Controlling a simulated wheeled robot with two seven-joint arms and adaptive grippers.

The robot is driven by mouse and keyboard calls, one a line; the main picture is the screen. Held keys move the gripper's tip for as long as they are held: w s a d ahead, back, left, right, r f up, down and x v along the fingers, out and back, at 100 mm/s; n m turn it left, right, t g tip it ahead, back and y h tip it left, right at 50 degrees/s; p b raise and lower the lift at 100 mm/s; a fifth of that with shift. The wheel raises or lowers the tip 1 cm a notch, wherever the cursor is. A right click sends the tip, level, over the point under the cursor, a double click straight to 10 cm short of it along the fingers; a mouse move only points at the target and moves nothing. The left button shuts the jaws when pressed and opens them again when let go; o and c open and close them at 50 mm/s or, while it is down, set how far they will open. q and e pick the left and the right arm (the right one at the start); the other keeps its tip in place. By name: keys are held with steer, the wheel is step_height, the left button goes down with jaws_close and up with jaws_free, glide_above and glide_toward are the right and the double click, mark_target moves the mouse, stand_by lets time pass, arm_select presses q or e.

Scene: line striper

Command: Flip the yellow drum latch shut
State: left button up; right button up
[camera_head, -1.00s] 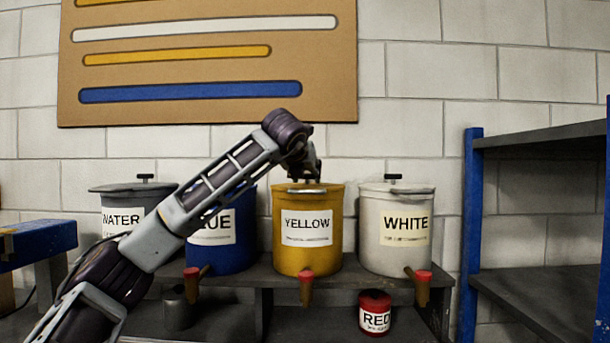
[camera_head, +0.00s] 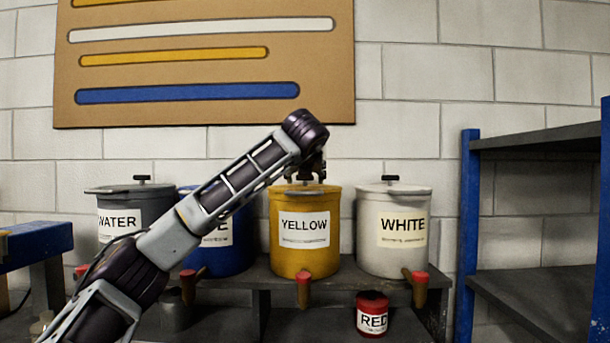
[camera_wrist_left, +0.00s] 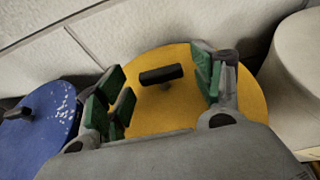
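The yellow drum (camera_head: 304,262) stands upright on the dark bench between the blue and white drums, with a YELLOW label on its front. Its yellow lid fills the middle of the left wrist view (camera_wrist_left: 150,105), with a black T-shaped handle (camera_wrist_left: 161,74) on top. I cannot clearly make out which part is the latch. My left gripper (camera_wrist_left: 162,84) is over the lid, its green-padded fingers apart on either side of the handle, with nothing between them touching the pads. In the head view the gripper (camera_head: 311,172) is small and dark above the lid. My right gripper is out of view.
The blue drum (camera_head: 232,258), partly behind my arm, and the white drum (camera_head: 392,255) flank the yellow one closely. A grey WATER drum (camera_head: 118,213) stands at left. A red can (camera_head: 373,318) sits below. A blue-posted shelf (camera_head: 470,230) is at right.

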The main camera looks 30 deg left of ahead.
arm_select(q)
steer(key=v, duration=1)
steer(key=shift+s+d+r, duration=0.1)
steer(key=shift+s+r, duration=0.1)
steer(key=shift+s, duration=0.05)
steer(key=shift+s+d+r, duration=0.2)
steer(key=shift+s+d, duration=0.1)
steer(key=shift+s, duration=0.25)
stand_by(0.4)
